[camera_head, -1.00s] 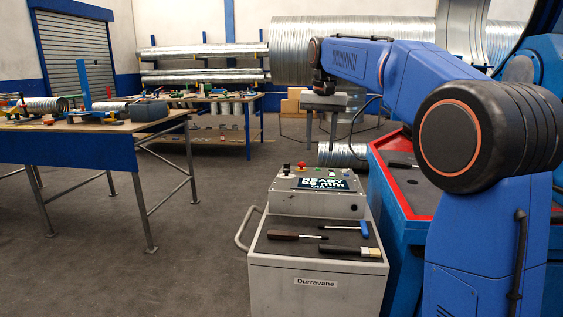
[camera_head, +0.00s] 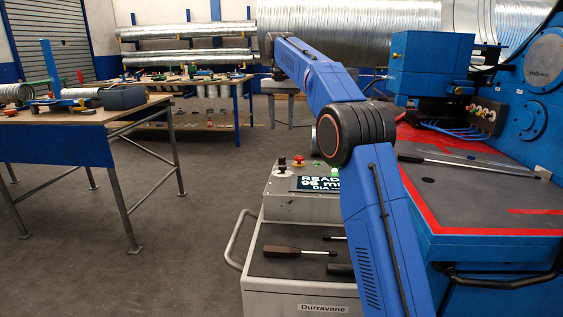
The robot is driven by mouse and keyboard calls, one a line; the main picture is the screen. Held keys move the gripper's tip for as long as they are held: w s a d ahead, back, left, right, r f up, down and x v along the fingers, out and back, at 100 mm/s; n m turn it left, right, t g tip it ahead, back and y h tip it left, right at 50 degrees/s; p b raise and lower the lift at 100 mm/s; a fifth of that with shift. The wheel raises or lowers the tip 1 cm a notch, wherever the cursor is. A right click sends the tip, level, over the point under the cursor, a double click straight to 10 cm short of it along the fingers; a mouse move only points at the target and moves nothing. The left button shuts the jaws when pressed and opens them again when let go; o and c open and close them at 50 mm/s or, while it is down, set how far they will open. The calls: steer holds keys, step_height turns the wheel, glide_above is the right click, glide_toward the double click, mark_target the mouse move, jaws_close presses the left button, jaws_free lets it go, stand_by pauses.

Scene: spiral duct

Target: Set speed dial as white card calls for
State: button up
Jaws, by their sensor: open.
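A grey control console (camera_head: 285,185) stands in front of me. Its screen (camera_head: 318,184) reads READY and what looks like 98 mm DIA, partly covered by my arm. A black knob (camera_head: 282,161) stands at the console's top left, beside a red button (camera_head: 298,159); I cannot tell whether the knob is the speed dial. I cannot make out a white card. My gripper (camera_head: 277,73) is small and dark at the far end of my raised arm, open, well beyond and above the console, touching nothing that I can see.
A screwdriver (camera_head: 298,252) lies on the console's lower shelf (camera_head: 270,268). A blue machine (camera_head: 500,260) with a red-edged top is at right, with a long tool (camera_head: 465,164) on it. A workbench (camera_head: 60,125) stands at left. The floor between is clear.

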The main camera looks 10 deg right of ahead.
mark_target(283, 166)
step_height(283, 166, down, 16)
steer(key=shift+s+d+f, duration=0.1)
steer(key=shift+d+f, duration=0.05)
steer(key=shift+f, duration=0.05)
stand_by(0.4)
steer(key=c, duration=1)
steer(key=shift+c, duration=0.2)
